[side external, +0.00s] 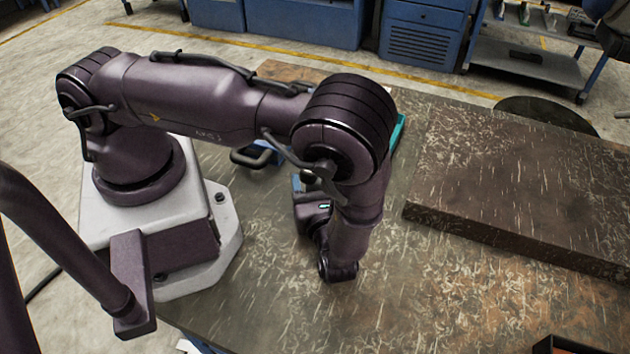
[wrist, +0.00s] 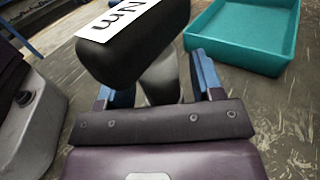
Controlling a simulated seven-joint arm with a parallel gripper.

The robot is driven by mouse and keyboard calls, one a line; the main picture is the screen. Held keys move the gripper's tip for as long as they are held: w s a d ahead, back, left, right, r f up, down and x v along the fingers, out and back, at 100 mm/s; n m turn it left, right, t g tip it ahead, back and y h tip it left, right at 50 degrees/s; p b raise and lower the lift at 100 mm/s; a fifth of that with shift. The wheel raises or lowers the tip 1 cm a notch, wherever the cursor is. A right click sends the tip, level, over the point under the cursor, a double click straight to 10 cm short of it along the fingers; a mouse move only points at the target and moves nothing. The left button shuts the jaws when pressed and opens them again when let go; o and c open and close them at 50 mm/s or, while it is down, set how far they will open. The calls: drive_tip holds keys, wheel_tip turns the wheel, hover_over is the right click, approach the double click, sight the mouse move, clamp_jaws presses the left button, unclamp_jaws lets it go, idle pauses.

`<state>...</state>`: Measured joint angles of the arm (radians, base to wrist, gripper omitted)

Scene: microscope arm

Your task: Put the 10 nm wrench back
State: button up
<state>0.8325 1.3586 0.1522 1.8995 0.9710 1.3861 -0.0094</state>
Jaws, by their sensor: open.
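My gripper (wrist: 155,82) shows in the wrist view with its two blue fingers spread wide. A wrench (wrist: 132,42) with a thick black handle end and a white label reading "Nm" lies just ahead of and above the fingers in the picture. The number on the label is cut off by the top edge. A grey part below the handle end sits between the fingers, with gaps on both sides. The wrench's far end is out of frame. In the side external view my arm hides the gripper and most of what is near it.
A teal tray (wrist: 245,45) stands at the right in the wrist view; only its edge (side external: 398,132) shows behind my arm in the side view. A blue piece with a dark handle (side external: 256,155) lies near my base.

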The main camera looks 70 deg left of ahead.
drive_tip(key=shift+d+r, duration=0.15)
drive_tip(key=d, duration=0.4)
drive_tip(key=s+d, duration=0.1)
drive_tip(key=d, duration=0.2)
drive_tip(key=s+d, duration=0.1)
drive_tip(key=d, duration=0.3)
drive_tip(key=shift+s+d, duration=0.15)
drive_tip(key=shift+d, duration=0.15)
drive_tip(key=w+a+r+n+g+h, duration=0.1)
drive_tip(key=a+r+n+g+h, duration=0.3)
drive_tip(key=r, duration=0.5)
drive_tip(key=w+a+r+n+g+h, duration=0.2)
drive_tip(key=r+n+h, duration=0.45)
drive_tip(key=r, duration=0.25)
drive_tip(key=s+a+r+n+t+h, duration=0.3)
drive_tip(key=r+n+t, duration=0.1)
drive_tip(key=r, duration=0.3)
drive_tip(key=s+a+r+n+t+h, duration=0.4)
drive_tip(key=r+n, duration=0.1)
drive_tip(key=r, duration=0.2)
drive_tip(key=shift+s+a+n, duration=0.15)
drive_tip(key=shift+s+n, duration=0.1)
drive_tip(key=shift+n, duration=0.1)
